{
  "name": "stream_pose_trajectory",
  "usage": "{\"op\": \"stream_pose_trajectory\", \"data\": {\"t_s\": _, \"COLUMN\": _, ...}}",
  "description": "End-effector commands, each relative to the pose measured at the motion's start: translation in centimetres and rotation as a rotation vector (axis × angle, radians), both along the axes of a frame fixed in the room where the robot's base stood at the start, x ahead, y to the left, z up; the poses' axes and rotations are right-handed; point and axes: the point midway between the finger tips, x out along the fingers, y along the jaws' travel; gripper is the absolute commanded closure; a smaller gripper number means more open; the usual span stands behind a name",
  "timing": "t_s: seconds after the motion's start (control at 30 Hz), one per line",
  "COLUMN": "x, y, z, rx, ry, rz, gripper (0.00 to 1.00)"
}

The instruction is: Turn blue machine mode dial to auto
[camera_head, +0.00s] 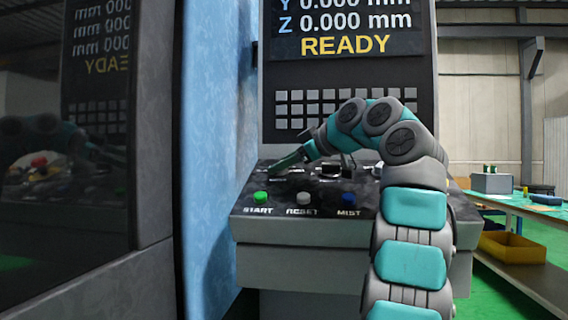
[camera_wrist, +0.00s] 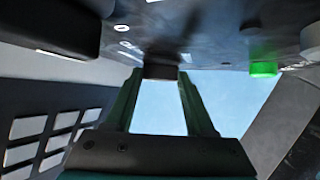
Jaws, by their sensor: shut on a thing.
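The blue machine (camera_head: 212,120) stands at the left, with a dark sloping control panel (camera_head: 325,205) at its front. My gripper (camera_head: 276,167) reaches over the panel to its back left part, behind the START button. In the wrist view my gripper (camera_wrist: 160,76) has its two green fingers shut on a small dark knob, the mode dial (camera_wrist: 160,71), which sits on the panel. The dial is mostly hidden by the fingers in the head view. Its pointer and mode labels cannot be read, so its setting is unclear.
Green START (camera_head: 260,197), white RESET (camera_head: 303,198) and blue MIST (camera_head: 348,199) buttons line the panel's front. Another dark knob (camera_head: 330,171) is right of my gripper. A keypad (camera_head: 345,103) and a screen reading READY (camera_head: 345,45) rise behind. A table (camera_head: 520,207) stands at right.

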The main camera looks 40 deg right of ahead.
Motion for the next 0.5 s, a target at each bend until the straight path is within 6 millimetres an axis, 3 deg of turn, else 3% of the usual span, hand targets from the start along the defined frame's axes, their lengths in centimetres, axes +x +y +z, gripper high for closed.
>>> {"op": "stream_pose_trajectory", "data": {"t_s": 0.03, "x": 0.0, "y": 0.03, "z": -0.02, "rx": 0.0, "ry": 0.0, "rz": 0.001, "gripper": 0.67}}
{"op": "stream_pose_trajectory", "data": {"t_s": 0.33, "x": 0.0, "y": 0.04, "z": -0.04, "rx": 0.0, "ry": 0.001, "rz": 0.0, "gripper": 1.0}}
{"op": "stream_pose_trajectory", "data": {"t_s": 0.5, "x": 0.01, "y": 0.06, "z": -0.05, "rx": 0.0, "ry": 0.001, "rz": 0.0, "gripper": 1.0}}
